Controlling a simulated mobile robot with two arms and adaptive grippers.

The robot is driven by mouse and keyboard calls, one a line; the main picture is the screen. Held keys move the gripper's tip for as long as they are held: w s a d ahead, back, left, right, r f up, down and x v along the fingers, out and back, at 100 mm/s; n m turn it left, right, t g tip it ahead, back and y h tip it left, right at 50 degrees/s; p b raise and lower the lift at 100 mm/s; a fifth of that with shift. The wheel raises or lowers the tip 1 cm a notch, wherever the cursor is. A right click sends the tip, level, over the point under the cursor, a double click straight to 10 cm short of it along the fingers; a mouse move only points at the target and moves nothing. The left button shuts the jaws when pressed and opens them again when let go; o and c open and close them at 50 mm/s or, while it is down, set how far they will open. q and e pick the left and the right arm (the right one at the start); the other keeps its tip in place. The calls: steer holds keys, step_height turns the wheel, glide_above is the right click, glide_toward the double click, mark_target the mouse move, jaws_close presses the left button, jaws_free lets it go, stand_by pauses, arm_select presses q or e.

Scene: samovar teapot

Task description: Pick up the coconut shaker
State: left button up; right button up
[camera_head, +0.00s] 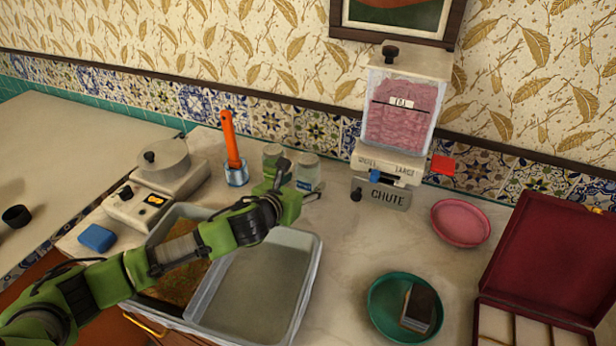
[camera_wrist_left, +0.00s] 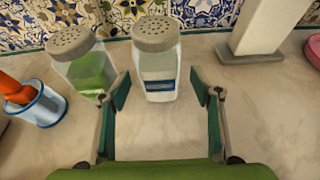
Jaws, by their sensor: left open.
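The coconut shaker, a clear jar with white contents, a blue label and a grey perforated lid, stands upright on the counter in the left wrist view (camera_wrist_left: 158,72). In the head view (camera_head: 308,168) it stands behind my left gripper, partly covered by it. My left gripper (camera_head: 298,186) is open and empty. In the left wrist view (camera_wrist_left: 160,98) its two fingers point toward the shaker, one to each side of its base.
A shaker with green contents (camera_wrist_left: 85,72) stands close left of the coconut shaker. An orange-handled tool sits in a blue-white cup (camera_head: 236,174). The chute dispenser (camera_head: 382,192) stands to the right. A grey tray (camera_head: 310,262) lies below my left arm.

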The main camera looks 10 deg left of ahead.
mark_target(304, 182)
arm_select(q)
steer(key=x, duration=0.4)
steer(key=shift+w, duration=0.15)
steer(key=c, duration=1.4)
steer(key=shift+r, duration=0.15)
